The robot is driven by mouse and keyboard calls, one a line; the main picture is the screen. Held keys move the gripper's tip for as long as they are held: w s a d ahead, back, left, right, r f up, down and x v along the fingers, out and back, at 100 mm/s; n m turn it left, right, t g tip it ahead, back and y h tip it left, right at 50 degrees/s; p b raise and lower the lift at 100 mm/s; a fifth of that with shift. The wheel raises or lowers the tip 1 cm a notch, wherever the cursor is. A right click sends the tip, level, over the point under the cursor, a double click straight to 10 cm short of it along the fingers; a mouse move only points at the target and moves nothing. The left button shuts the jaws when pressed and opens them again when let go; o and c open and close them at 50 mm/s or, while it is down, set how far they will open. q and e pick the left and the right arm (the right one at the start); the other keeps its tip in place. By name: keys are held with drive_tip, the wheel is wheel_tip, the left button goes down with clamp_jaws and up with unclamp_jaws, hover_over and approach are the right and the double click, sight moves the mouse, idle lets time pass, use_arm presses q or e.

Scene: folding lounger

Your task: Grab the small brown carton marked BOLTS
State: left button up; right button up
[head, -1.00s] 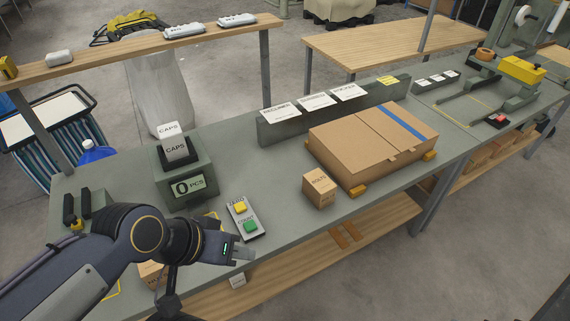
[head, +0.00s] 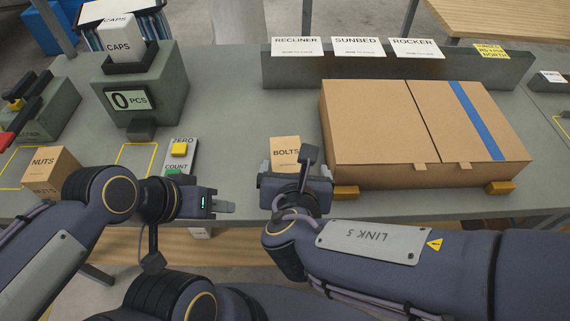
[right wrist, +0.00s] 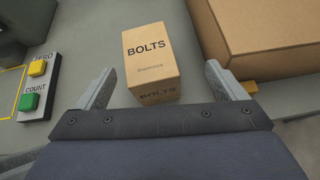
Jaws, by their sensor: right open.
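The small brown BOLTS carton (head: 285,151) stands upright on the grey bench, left of the large cardboard box. In the right wrist view the carton (right wrist: 150,65) is just ahead of my right gripper (right wrist: 165,85), roughly between the lines of its two spread fingers. My right gripper (head: 296,180) is open and empty, and in the head view it hides the carton's lower part. My left gripper (head: 222,207) is near the bench's front edge, left of the carton; its fingers look close together, but I cannot tell whether it is shut.
The large flat carton (head: 375,125) with a blue stripe is close on the right. The button box (head: 181,154) with ZERO and COUNT is on the left. A NUTS carton (head: 50,170), a CAPS counter (head: 143,95) and a label rail (head: 290,72) also stand on the bench.

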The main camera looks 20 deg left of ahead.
sight(286, 155)
drive_tip(key=shift+s+a+f+n, duration=0.15)
drive_tip(key=shift+a+f+n, duration=0.15)
drive_tip(key=shift+a+n, duration=0.25)
drive_tip(key=shift+w+a+f, duration=0.15)
drive_tip(key=shift+w+a, duration=0.1)
drive_tip(key=x, duration=0.2)
drive_tip(key=b+x, duration=0.1)
drive_tip(key=x, duration=0.4)
drive_tip(key=shift+w+a+r, duration=0.15)
drive_tip(key=shift+r, duration=0.2)
drive_tip(key=shift+c, duration=0.4)
drive_tip(key=c, duration=1.4)
drive_tip(key=shift+o, duration=0.2)
drive_tip(key=shift+r, duration=0.1)
